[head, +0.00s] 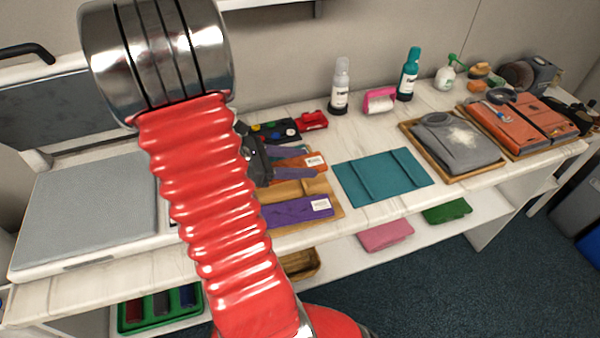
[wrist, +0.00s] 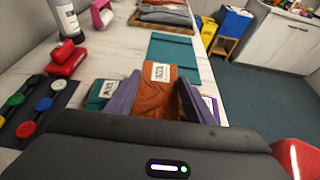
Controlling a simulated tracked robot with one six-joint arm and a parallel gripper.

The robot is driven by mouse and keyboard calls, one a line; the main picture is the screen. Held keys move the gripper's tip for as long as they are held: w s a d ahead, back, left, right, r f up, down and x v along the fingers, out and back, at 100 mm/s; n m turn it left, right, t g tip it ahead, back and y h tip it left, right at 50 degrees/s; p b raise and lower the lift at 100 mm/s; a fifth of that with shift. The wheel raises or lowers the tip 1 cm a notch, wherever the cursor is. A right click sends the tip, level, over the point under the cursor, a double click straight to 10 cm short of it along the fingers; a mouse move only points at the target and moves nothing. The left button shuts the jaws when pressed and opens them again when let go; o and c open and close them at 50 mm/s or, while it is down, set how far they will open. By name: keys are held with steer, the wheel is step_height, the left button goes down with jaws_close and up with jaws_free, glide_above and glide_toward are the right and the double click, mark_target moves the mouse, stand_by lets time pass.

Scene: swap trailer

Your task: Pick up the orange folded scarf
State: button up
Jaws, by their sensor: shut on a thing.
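The orange folded scarf (wrist: 158,98) has a white tag and lies between the two lavender fingers of my gripper (wrist: 159,84), which are closed on its sides. In the head view my gripper (head: 302,163) is over the wooden tray (head: 334,216), and the orange scarf (head: 311,161) shows between its fingers. I cannot tell whether the scarf is clear of the tray. A purple folded scarf (head: 296,211) with a white tag lies in the tray's near part. A teal tagged scarf (wrist: 103,93) is left of my gripper in the wrist view.
A teal folded cloth (head: 384,177) lies flat right of the tray. A dark board with coloured discs (head: 271,130) and a red item (head: 313,120) are behind. Bottles (head: 340,86) stand at the wall. A grey garment tray (head: 456,144) is further right.

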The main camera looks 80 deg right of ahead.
steer(key=shift+r, duration=2.3)
steer(key=shift+w, duration=0.1)
